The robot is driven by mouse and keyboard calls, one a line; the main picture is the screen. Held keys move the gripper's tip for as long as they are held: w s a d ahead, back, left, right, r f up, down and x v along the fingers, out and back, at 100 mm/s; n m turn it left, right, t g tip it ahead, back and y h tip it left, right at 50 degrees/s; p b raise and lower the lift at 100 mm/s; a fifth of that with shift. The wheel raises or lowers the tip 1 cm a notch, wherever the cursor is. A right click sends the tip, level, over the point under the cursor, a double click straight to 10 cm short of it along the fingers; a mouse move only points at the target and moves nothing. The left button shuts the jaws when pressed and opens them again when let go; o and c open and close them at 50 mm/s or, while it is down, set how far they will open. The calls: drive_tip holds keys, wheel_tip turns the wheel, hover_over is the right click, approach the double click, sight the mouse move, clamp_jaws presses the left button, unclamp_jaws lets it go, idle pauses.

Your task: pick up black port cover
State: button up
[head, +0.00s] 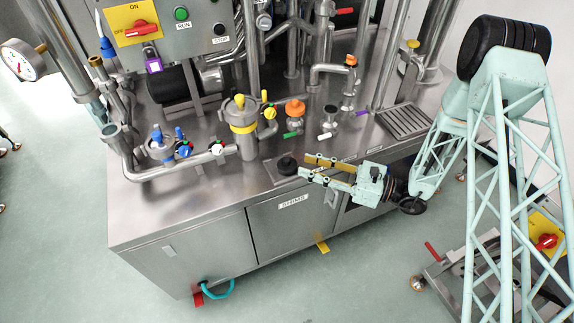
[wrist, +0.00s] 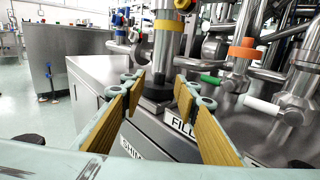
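The black port cover (head: 287,165) is a small dark knob at the front edge of the steel machine top, left of my gripper in the head view. In the wrist view a dark round piece that looks like the cover (wrist: 157,91) shows beyond and between the fingers. My gripper (head: 307,165) is open and empty, its two yellow-padded fingers pointing left at the cover with their tips close to it. In the wrist view the open fingers (wrist: 159,84) stand either side of it. Whether the tips touch the cover cannot be told.
Green (head: 293,134) and white (head: 325,137) handles lie close behind the fingers. A drain grate (head: 403,121) is at right. The front-left steel top is clear.

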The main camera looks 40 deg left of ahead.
sight(290, 160)
drive_tip(key=shift+x, duration=1.5)
drive_tip(key=shift+a, duration=0.15)
drive_tip(key=shift+b+x, duration=0.5)
drive_tip(key=shift+x, duration=2)
drive_tip(key=c, duration=0.9)
